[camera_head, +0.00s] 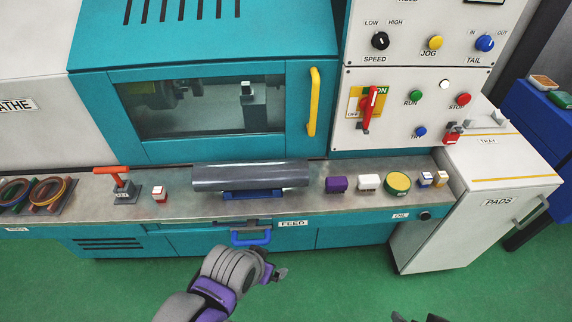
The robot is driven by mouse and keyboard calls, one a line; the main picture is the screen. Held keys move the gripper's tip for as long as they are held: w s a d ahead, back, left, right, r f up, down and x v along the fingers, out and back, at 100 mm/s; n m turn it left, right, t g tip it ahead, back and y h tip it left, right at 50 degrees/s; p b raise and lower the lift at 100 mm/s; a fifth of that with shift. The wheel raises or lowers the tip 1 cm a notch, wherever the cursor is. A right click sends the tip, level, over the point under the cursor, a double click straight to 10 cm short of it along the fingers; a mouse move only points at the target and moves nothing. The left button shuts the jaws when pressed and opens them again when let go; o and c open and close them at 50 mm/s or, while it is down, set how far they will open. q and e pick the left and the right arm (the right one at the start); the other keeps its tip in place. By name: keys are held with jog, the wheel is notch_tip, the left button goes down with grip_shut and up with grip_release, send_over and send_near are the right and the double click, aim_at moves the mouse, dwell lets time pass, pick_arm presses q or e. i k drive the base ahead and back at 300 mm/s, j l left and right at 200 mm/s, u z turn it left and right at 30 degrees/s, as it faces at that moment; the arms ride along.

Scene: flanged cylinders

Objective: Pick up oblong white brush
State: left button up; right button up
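A small oblong white block (369,182), which looks like the white brush, lies on the grey ledge of the lathe. It sits between a purple block (337,184) and a round green-and-yellow tin (398,183); its bristles are not clear at this size. My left gripper (276,273) is in front of the ledge, below and left of the white block and apart from it. Its fingers are too small to tell open from shut. Only dark tips of what appears to be my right gripper (418,318) show at the bottom edge.
A large grey cylinder (250,176) lies on a blue cradle (253,195) left of the purple block. Small blue and orange blocks (440,179) stand right of the tin. A blue drawer handle (251,236) juts out near my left gripper. A white PADS cabinet (440,232) stands right.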

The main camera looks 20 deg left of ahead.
aim_at(371, 182)
jog(key=i+l+u, duration=0.4)
jog(key=l, duration=0.25)
jog(key=i+l+u, duration=0.2)
jog(key=l, duration=0.2)
jog(key=i+l+u, duration=0.2)
jog(key=l, duration=0.2)
jog(key=i+l+u, duration=0.2)
jog(key=l, duration=0.2)
